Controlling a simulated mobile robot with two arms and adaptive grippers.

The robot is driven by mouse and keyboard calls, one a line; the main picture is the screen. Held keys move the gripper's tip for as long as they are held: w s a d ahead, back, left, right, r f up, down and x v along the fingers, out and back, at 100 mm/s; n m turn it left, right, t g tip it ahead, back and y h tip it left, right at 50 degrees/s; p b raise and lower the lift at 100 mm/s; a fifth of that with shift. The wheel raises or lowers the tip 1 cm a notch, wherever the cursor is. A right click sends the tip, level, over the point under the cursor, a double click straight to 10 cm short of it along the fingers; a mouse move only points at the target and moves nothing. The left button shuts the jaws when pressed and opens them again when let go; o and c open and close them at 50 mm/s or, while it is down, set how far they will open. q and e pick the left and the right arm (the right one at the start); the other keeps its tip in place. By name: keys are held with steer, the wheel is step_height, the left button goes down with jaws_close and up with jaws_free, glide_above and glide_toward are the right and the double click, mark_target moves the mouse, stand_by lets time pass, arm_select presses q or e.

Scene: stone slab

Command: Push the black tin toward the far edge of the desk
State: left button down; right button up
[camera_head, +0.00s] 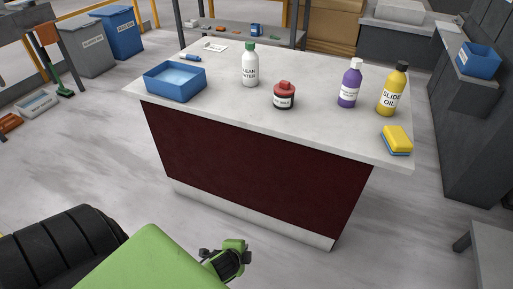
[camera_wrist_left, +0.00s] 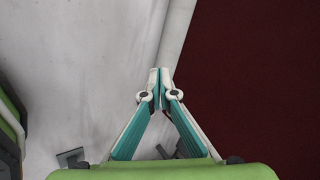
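A small squat tin (camera_head: 284,98) with a red top, a dark body and a white label stands upright near the middle of the pale stone desk top (camera_head: 225,112). It is the only thing there that could fit the black tin. My left gripper (camera_head: 232,262) is low in front of the desk, over the floor and well apart from the tin. In the left wrist view its fingertips (camera_wrist_left: 160,77) meet with nothing between them, beside the desk's dark red front panel (camera_wrist_left: 250,70). My right gripper is not in view.
A blue tray (camera_head: 158,88), a white bottle (camera_head: 250,68), a purple bottle (camera_head: 349,88), a yellow oil bottle (camera_head: 391,95) and a yellow-blue sponge (camera_head: 396,139) stand on the desk. The bottles flank the tin. The desk's front strip is clear.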

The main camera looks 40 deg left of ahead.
arm_select(q)
steer(key=s+d+f+n+g+h, duration=0.1)
steer(key=s+d+f+n+g, duration=0.1)
steer(key=s+d+f+n, duration=0.2)
steer(key=s+d+f+n+g+h, duration=0.1)
steer(key=s+d+f+n, duration=0.4)
steer(key=s, duration=0.6)
steer(key=shift+s+d+f+g+h, duration=0.2)
steer(key=shift+d+f+g+h, duration=0.3)
steer(key=shift+d+g, duration=0.5)
